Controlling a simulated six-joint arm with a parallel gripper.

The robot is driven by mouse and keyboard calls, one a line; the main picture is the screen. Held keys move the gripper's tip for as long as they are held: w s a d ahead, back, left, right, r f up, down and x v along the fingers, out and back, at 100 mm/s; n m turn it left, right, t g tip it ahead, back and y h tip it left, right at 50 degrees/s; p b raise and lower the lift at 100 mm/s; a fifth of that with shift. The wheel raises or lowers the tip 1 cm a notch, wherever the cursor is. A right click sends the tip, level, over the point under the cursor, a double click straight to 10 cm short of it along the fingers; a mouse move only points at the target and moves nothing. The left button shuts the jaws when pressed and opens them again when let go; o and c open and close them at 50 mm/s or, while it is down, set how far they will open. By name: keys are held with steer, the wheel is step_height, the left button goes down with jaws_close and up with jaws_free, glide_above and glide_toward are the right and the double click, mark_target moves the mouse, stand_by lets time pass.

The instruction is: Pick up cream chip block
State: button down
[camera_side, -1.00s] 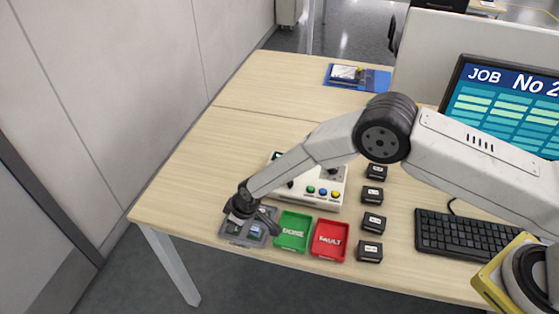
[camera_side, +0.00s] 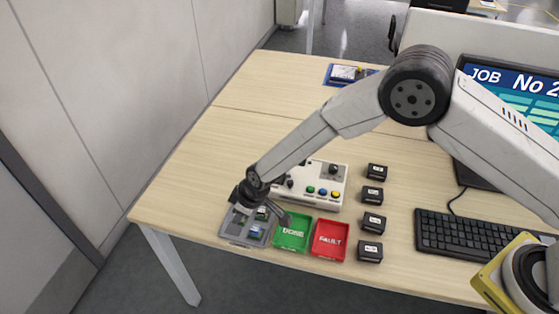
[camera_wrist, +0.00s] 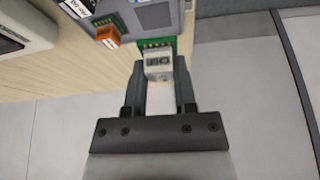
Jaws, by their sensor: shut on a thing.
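In the wrist view my gripper (camera_wrist: 158,72) is shut on the cream chip block (camera_wrist: 158,62), which has a dark marked face and a green board (camera_wrist: 160,45) behind it. In the side view my gripper (camera_side: 261,206) is just above the grey tray (camera_side: 229,231) at the table's front left; the cream block is hard to make out there. An orange block (camera_wrist: 107,36) sits at the tray edge in the wrist view. A blue block (camera_side: 256,232) lies in the tray in the side view.
A green DONE tray (camera_side: 291,243) and a red FAULT tray (camera_side: 329,251) stand right of the grey tray. A cream control box (camera_side: 311,197) with coloured buttons is behind them. Several black boxes (camera_side: 372,222) and a keyboard (camera_side: 452,234) lie further right.

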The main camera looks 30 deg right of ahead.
steer(key=s+d+r, duration=0.5)
steer(key=s+r, duration=0.1)
steer(key=s, duration=0.4)
steer(key=shift+r, duration=0.3)
